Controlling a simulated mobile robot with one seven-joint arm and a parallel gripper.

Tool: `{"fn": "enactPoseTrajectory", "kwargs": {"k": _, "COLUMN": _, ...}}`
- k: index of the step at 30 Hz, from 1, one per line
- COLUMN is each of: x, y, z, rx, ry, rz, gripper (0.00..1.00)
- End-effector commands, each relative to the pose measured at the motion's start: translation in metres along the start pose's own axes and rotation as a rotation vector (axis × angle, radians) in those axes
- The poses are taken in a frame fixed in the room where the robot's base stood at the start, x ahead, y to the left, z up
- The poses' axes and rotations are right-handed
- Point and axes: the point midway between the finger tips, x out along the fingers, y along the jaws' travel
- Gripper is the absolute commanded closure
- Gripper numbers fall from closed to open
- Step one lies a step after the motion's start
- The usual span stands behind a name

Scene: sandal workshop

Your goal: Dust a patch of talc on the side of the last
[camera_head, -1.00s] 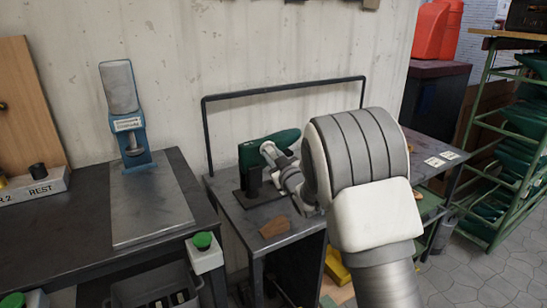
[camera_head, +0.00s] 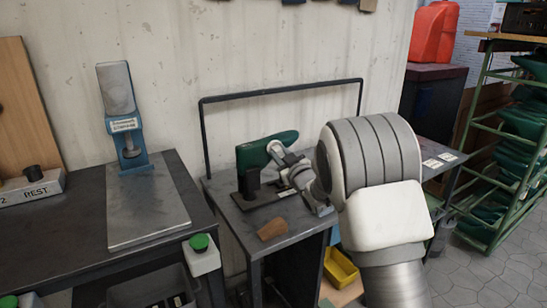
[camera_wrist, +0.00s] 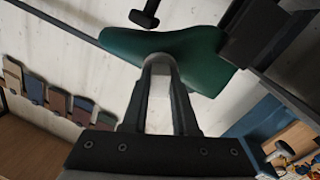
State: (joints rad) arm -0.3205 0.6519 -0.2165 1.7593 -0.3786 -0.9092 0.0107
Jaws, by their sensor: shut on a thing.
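The green last (camera_head: 258,153) is mounted on a black stand (camera_head: 252,184) on the small dark table. It also shows in the wrist view (camera_wrist: 205,60), tilted, just beyond my fingertips. My gripper (camera_head: 278,152) is at the near side of the last. In the wrist view my gripper (camera_wrist: 160,68) is shut on a small pale piece (camera_wrist: 161,60), mostly hidden between the fingers. The piece overlaps the green side of the last. I cannot tell whether it touches. No talc patch can be made out on the visible green.
A brown wooden block (camera_head: 272,229) lies at the small table's front. A dark rail (camera_head: 285,90) stands behind the last. A blue-and-grey press (camera_head: 123,120) stands on the bench at left. A yellow bin (camera_head: 340,268) sits below. A green rack (camera_head: 495,160) is at right.

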Motion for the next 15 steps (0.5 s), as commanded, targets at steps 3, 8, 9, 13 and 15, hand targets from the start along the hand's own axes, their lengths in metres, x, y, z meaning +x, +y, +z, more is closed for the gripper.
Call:
{"fn": "enactPoseTrajectory", "kwargs": {"k": 3, "x": 0.0, "y": 0.003, "z": 0.001, "rx": 0.0, "ry": 0.001, "rz": 0.001, "gripper": 1.0}}
{"fn": "enactPoseTrajectory", "kwargs": {"k": 8, "x": 0.001, "y": 0.012, "z": 0.005, "rx": -0.001, "ry": 0.0, "rz": 0.001, "gripper": 1.0}}
{"fn": "enactPoseTrajectory", "kwargs": {"k": 9, "x": 0.001, "y": 0.015, "z": 0.006, "rx": 0.0, "ry": 0.0, "rz": 0.002, "gripper": 1.0}}
{"fn": "enactPoseTrajectory", "kwargs": {"k": 13, "x": 0.001, "y": 0.026, "z": 0.01, "rx": 0.0, "ry": 0.0, "rz": 0.001, "gripper": 1.0}}
{"fn": "enactPoseTrajectory", "kwargs": {"k": 15, "x": 0.002, "y": 0.031, "z": 0.011, "rx": 0.0, "ry": 0.0, "rz": 0.002, "gripper": 1.0}}
